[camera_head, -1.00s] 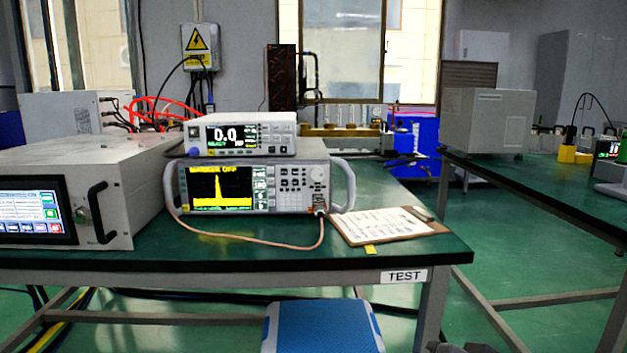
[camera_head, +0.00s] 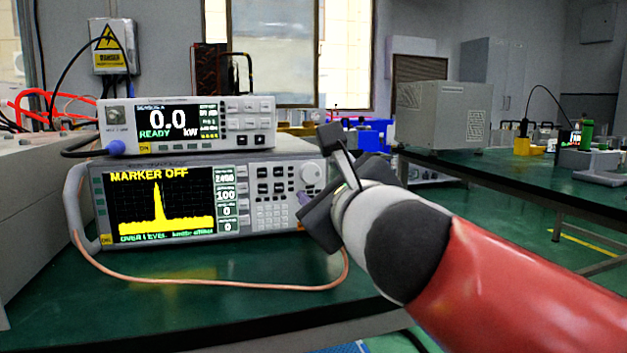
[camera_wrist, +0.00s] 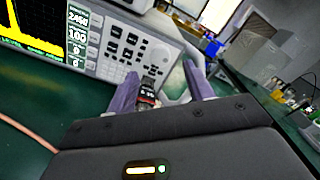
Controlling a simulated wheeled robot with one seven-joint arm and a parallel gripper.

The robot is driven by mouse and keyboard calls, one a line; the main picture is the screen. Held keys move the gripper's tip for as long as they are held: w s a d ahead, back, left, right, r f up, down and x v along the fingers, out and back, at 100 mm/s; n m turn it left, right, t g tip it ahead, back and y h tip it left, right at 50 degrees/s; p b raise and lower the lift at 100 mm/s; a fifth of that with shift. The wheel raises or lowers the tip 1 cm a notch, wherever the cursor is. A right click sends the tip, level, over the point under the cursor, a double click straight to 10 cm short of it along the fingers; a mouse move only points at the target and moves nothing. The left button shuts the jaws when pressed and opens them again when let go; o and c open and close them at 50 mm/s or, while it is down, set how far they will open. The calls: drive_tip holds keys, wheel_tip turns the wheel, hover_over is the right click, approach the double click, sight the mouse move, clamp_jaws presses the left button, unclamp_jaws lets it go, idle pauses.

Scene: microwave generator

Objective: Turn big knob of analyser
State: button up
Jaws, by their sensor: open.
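The analyser (camera_head: 90,200) stands on the green bench with its yellow-trace screen lit. Its big pale round knob (camera_head: 311,173) is at the upper right of the front panel. It also shows in the wrist view (camera_wrist: 158,55), just beyond the fingertips. My gripper (camera_head: 318,166) is in front of the panel's right end, and its purple-grey fingers show in the wrist view (camera_wrist: 160,72). The fingers are open and apart, with the knob between their lines of reach. I see no contact with the knob. A dark cable connector (camera_wrist: 148,92) sits below the knob, between the fingers in that view.
A power meter (camera_head: 187,124) reading 0.0 kW stands on the analyser. An orange cable (camera_head: 210,284) loops over the bench in front. The analyser's right handle (camera_wrist: 178,82) is close to my right finger. A second bench stands at the right.

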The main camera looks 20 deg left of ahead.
sight(312, 174)
drive_tip(key=shift+b+x, duration=0.45)
drive_tip(key=shift+x, duration=2.35)
drive_tip(key=c, duration=1)
drive_tip(key=shift+m, duration=0.4)
drive_tip(key=m, duration=0.2)
drive_tip(key=shift+m, duration=2.5)
